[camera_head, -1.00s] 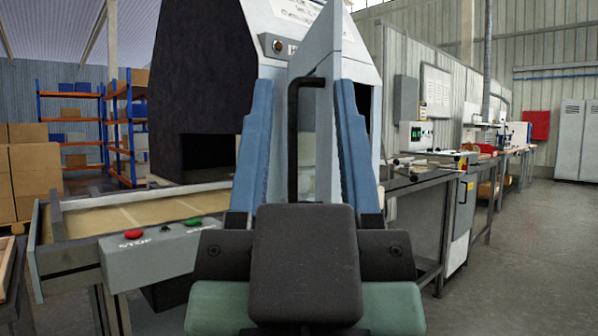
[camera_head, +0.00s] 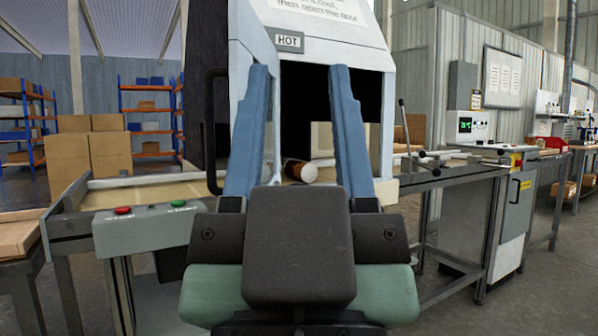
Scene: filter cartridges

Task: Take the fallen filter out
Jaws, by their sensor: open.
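A filter cartridge (camera_head: 309,172) lies on its side inside the opening of a white hooded machine (camera_head: 385,85) marked HOT. Its pale end faces me, and part of its brown body shows. My gripper (camera_head: 299,75) is open, its two blue fingers pointing up and forward. The filter appears between the fingers in the picture, farther away, and nothing is held. The fingers and the dark wrist block hide part of the opening's floor. A door with a black handle (camera_head: 212,130) stands open at the left of the opening.
A conveyor bed (camera_head: 140,193) runs in from the left, with a STOP and start button box (camera_head: 150,224) at its front. A metal bench with a lever (camera_head: 405,130) stands at the right. A sign hangs above the opening. Floor is free at the far right.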

